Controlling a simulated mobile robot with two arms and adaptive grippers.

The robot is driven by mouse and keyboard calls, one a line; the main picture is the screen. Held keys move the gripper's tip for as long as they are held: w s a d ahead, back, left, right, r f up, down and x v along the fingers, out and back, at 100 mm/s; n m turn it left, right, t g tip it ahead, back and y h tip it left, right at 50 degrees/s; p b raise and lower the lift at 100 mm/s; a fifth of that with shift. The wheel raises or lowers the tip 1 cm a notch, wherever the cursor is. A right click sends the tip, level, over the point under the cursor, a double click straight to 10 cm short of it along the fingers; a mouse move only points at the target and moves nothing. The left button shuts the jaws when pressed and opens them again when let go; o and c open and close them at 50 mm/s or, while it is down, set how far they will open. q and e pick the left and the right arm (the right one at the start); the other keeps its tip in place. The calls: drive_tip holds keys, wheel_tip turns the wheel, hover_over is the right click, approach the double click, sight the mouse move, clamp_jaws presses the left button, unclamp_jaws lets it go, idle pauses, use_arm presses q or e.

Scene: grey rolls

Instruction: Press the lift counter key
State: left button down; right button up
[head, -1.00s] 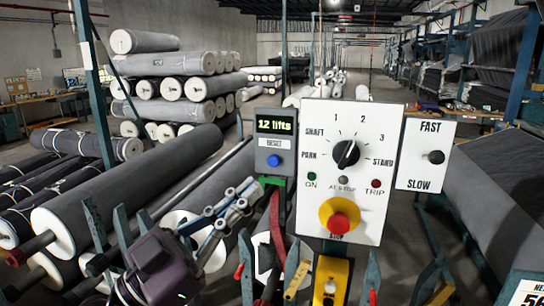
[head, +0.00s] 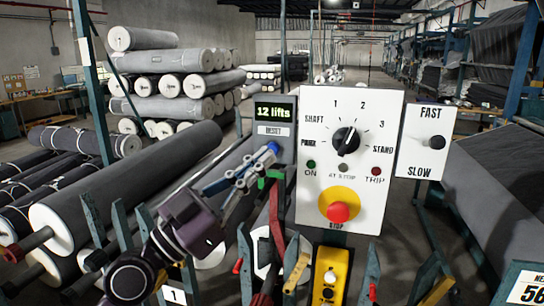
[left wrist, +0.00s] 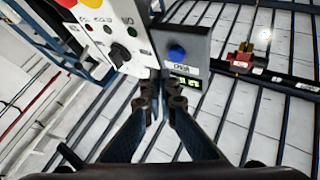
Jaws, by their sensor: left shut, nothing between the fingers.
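The lift counter is a dark grey box (head: 285,147) with a green-on-black display reading "12 lifts" and a white label below it. Its round blue key (head: 273,147) is partly hidden behind my fingertips in the head view. In the left wrist view the blue key (left wrist: 176,53) shows whole on the box (left wrist: 196,44). My left gripper (head: 262,158) is shut and empty, its tips at the key in the head view. In the left wrist view the fingertips (left wrist: 162,88) appear below the key; I cannot tell whether they touch it. My right gripper is not in view.
A white panel (head: 382,120) with a rotary knob (head: 346,140) and red stop button (head: 338,212) stands right of the counter. A FAST/SLOW panel (head: 427,160) is beyond it. A yellow pendant (head: 330,262) is below. Large grey rolls (head: 130,185) lie at left.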

use_arm(q)
drive_tip(key=shift+w+d, duration=0.15)
drive_tip(key=shift+w, duration=0.35)
idle(1.1)
drive_tip(key=shift+w+d+b, duration=0.15)
drive_tip(key=shift+w+b, duration=0.25)
drive_tip(key=shift+b, duration=0.25)
drive_tip(key=shift+w+d+b, duration=0.1)
drive_tip(key=shift+w+b, duration=0.35)
drive_tip(key=shift+b, duration=0.15)
idle(0.4)
drive_tip(key=shift+s, duration=0.1)
idle(0.3)
drive_tip(key=shift+s+a, duration=0.25)
drive_tip(key=shift+s, duration=0.5)
drive_tip(key=shift+s+p, duration=0.1)
drive_tip(key=shift+p, duration=0.25)
